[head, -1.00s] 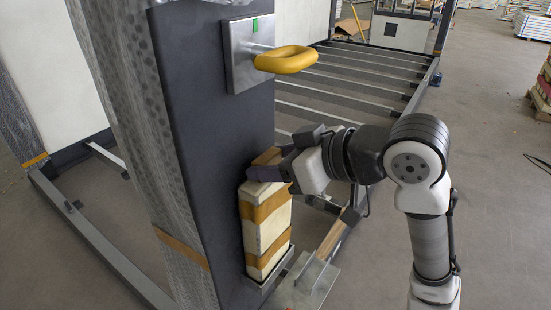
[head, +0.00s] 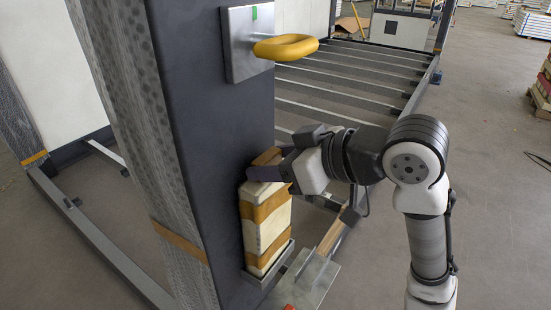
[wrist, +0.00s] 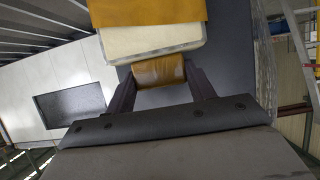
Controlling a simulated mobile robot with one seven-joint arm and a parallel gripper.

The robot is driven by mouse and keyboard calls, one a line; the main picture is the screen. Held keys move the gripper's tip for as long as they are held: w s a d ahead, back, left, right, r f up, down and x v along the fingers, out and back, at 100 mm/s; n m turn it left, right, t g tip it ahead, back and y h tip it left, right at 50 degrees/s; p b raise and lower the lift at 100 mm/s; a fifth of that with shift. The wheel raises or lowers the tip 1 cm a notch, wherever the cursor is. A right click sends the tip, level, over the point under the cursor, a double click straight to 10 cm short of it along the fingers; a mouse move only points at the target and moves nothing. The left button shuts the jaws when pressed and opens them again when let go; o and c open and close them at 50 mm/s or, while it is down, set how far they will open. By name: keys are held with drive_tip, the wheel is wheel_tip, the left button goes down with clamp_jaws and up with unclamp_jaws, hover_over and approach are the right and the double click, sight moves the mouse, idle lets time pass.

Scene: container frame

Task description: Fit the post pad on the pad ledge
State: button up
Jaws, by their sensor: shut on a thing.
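The post pad (head: 266,228) is a cream block with ochre bands. It stands upright against the dark face of the post, with its lower end at the grey metal pad ledge (head: 282,267). I cannot tell from here whether its base is fully seated. My gripper (head: 268,166) is shut on the ochre grip at the top of the pad. In the wrist view the two dark fingers of my gripper (wrist: 161,80) flank the ochre grip, and the cream and ochre pad (wrist: 150,42) extends beyond it. The ledge is not visible there.
A yellow ring (head: 286,46) on a metal plate (head: 247,62) sticks out from the post (head: 205,110) above my gripper. A flat metal plate (head: 315,282) lies right of the ledge. Frame rails (head: 345,75) run behind. Open floor lies to the right.

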drive_tip(key=shift+f, duration=0.25)
drive_tip(key=o, duration=1.3)
drive_tip(key=shift+o, duration=0.2)
drive_tip(key=shift+s+d, duration=0.1)
drive_tip(key=b+v, duration=0.2)
drive_tip(key=v, duration=1.1)
drive_tip(key=shift+d+r, duration=0.2)
drive_tip(key=shift+r, duration=0.05)
drive_tip(key=shift+s, duration=0.15)
